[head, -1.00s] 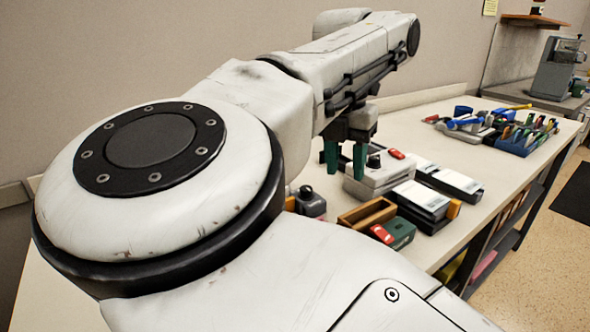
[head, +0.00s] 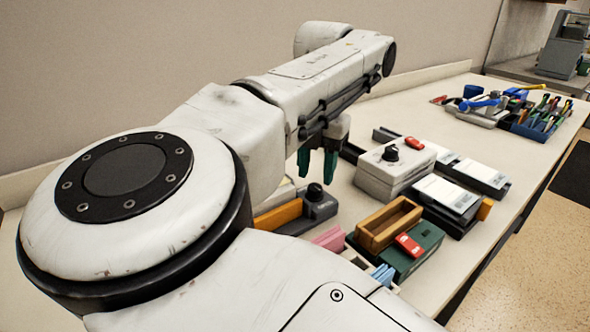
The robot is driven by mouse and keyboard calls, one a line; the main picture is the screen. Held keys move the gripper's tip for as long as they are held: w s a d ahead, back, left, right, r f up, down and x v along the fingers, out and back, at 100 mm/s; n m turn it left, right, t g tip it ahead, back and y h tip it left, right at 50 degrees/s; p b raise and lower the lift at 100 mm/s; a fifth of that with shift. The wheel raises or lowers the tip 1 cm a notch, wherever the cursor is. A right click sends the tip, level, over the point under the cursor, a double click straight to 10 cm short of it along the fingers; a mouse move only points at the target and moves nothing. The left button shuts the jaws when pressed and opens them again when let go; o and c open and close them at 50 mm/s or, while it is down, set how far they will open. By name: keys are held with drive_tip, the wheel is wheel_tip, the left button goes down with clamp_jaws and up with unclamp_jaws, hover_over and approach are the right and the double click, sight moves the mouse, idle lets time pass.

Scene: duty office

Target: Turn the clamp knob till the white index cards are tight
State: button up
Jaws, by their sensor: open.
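My gripper (head: 317,168) has two green fingers, spread apart with nothing visible between them. It hangs above the bench, left of a light grey box with a black knob (head: 391,153) and a red piece on top. A second dark knob (head: 314,192) sits on a dark grey clamp-like device below my gripper, beside an orange block; my arm partly hides this device. White cards or labels (head: 446,192) lie on a dark holder to the right, with a similar white-topped holder (head: 482,173) behind it. I cannot tell which knob clamps the white cards.
A wooden tray (head: 388,224) and a green box with a red piece (head: 418,247) stand near the front edge. Pink and blue items are partly behind my arm. A blue bin of tools (head: 536,126) is farther back. Bare bench lies between.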

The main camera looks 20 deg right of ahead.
sight(315, 187)
drive_tip(key=shift+f, duration=1.6)
drive_tip(key=c, duration=0.8)
drive_tip(key=shift+o, duration=0.2)
drive_tip(key=shift+m, duration=0.4)
drive_tip(key=m, duration=0.6)
drive_tip(key=shift+m, duration=0.3)
drive_tip(key=m, duration=0.6)
drive_tip(key=shift+m, duration=0.3)
